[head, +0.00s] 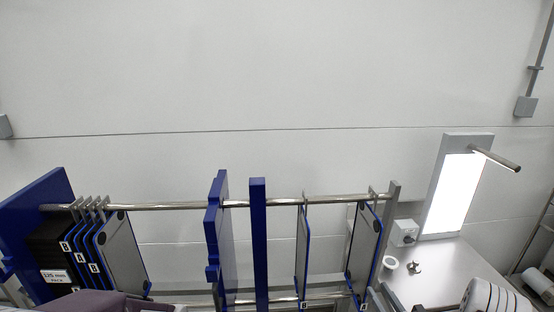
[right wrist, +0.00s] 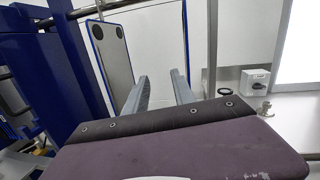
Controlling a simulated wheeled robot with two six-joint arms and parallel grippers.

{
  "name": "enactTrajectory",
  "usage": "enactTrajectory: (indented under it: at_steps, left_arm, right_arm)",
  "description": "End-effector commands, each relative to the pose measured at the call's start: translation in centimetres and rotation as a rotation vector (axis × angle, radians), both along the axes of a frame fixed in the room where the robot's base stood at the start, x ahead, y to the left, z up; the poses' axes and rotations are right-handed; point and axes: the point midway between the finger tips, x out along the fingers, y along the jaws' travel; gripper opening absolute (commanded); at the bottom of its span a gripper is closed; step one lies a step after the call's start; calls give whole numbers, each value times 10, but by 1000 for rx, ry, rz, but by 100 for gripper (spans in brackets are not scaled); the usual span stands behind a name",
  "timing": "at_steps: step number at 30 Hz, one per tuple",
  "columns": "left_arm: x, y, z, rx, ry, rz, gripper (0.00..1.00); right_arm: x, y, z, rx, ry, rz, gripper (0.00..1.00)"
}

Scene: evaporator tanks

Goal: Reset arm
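My right gripper (right wrist: 158,92) shows in the right wrist view as two grey fingers standing apart beyond its purple and black body. It is open, with nothing between the fingers. Plates with blue edges stand behind the fingers, and I cannot tell how far off they are. In the head view a white part of my right arm (head: 490,297) shows at the bottom right, and the right fingers cannot be made out. A purple part of mine (head: 95,303) shows at the bottom left edge. The fingers of my left gripper are not visible.
A plate rack has a steel rail (head: 165,206), a blue end block (head: 38,207), thick blue plates (head: 259,245) and several grey plates (head: 120,253). To its right is a bench (head: 440,268) with a small fitting (head: 414,268), a control box (head: 404,233) and a lit panel (head: 450,195).

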Motion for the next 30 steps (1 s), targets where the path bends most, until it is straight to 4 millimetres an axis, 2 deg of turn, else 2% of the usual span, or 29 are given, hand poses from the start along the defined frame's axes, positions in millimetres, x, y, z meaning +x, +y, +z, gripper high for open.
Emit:
enactTrajectory:
  at_steps: [5, 8, 11, 14, 15, 17, 18, 20, 21, 22, 23, 24, 26, 27, 30]
  left_arm:
    - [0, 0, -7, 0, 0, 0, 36]
    - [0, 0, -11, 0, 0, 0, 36]
    - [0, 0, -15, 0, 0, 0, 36]
    - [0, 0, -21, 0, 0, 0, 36]
    - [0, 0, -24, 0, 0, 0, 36]
    - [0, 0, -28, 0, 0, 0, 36]
    - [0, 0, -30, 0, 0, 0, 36]
    - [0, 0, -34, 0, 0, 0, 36]
    - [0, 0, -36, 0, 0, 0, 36]
    - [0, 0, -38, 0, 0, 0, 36]
    - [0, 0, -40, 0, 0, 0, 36]
    - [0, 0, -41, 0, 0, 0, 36]
    - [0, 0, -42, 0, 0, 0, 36]
    - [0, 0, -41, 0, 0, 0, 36]
    - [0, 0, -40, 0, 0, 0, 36]
  right_arm:
    - [14, 46, 40, -59, -88, 139, 31]
    - [13, 86, 62, -94, -133, 264, 31]
    - [1, 137, 83, -143, -172, 437, 31]
    - [-31, 203, 98, -223, -199, 686, 31]
    - [-53, 231, 101, -274, -205, 812, 31]
    - [-95, 269, 96, -375, -204, 1018, 31]
    - [-128, 288, 88, -460, -199, 1160, 31]
    - [-179, 302, 68, -625, -188, 1371, 31]
    - [-212, 301, 50, -764, -179, 1509, 31]
    - [-234, 293, 34, -887, -172, 1609, 31]
    - [-252, 280, 17, -1026, -167, 1698, 31]
    - [-266, 256, -4, -1218, -159, 1794, 31]
    - [-269, 216, -27, -1499, -152, 1882, 31]
    - [-263, 190, -38, -1671, -150, 1909, 31]
    - [-238, 140, -53, -1987, -145, 1932, 31]
